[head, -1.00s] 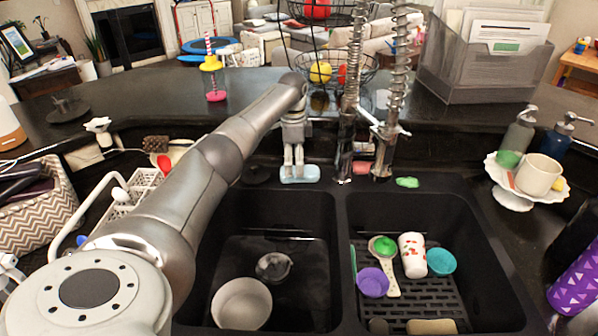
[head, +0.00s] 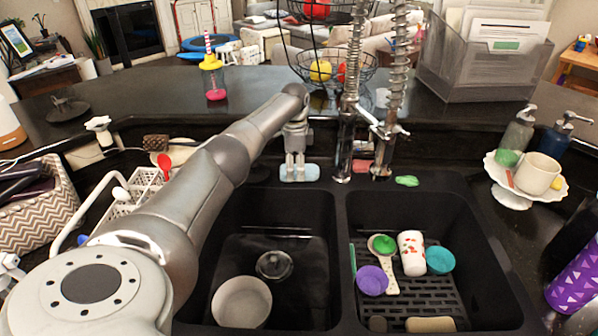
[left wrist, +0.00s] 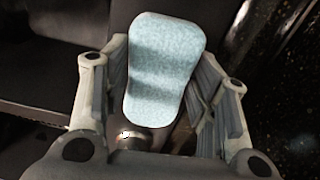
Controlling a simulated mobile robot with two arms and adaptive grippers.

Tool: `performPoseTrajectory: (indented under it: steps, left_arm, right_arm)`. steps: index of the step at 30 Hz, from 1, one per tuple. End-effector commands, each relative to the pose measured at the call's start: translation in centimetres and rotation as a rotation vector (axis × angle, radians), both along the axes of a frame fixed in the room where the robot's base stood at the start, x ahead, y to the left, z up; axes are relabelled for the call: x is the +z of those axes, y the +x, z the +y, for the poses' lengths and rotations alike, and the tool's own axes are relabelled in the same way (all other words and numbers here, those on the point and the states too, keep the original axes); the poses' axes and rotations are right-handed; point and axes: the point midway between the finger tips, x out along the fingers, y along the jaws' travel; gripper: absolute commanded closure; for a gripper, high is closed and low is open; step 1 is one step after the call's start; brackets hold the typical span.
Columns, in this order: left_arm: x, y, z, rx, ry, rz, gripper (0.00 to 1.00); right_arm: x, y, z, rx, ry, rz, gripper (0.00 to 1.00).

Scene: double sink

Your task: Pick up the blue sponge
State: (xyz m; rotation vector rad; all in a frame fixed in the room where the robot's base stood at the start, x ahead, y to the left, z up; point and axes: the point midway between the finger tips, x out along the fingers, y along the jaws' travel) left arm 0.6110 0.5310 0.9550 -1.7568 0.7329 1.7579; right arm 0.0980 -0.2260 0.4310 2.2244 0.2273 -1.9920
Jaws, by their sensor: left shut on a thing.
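The blue sponge (head: 299,174) is light blue with rounded corners and is at the back rim of the sink, behind the left basin. My right gripper is not in view.
The faucet (head: 343,150) with its coiled springs stands close to the right of the gripper. A green scrubber (head: 407,181) lies right of it. The left basin holds a bowl (head: 241,301); the right basin holds a purple cup (head: 372,280) and other dishes. A white rack (head: 140,195) stands left.

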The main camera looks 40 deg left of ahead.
Motion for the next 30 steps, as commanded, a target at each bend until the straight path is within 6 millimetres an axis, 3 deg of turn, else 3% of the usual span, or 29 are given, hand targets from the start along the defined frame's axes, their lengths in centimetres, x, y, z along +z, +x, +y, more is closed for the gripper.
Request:
performPoseTrajectory:
  steps: [8, 17, 23, 30]
  left_arm:
    - [0.3, 0.0, 0.0, 0.0, 0.0, -0.001, 0.59]
    - [3.4, 0.0, -0.2, -0.001, 0.0, -0.003, 0.59]
    - [5.4, -0.8, -1.9, -0.004, 0.001, -0.004, 0.59]
    - [9.2, -2.1, -5.0, -0.004, 0.002, -0.004, 0.59]
  right_arm:
    - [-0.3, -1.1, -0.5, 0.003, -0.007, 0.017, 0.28]
    - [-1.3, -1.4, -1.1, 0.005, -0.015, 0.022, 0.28]
    - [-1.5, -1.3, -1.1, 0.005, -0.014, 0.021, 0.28]
    - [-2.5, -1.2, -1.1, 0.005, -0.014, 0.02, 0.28]
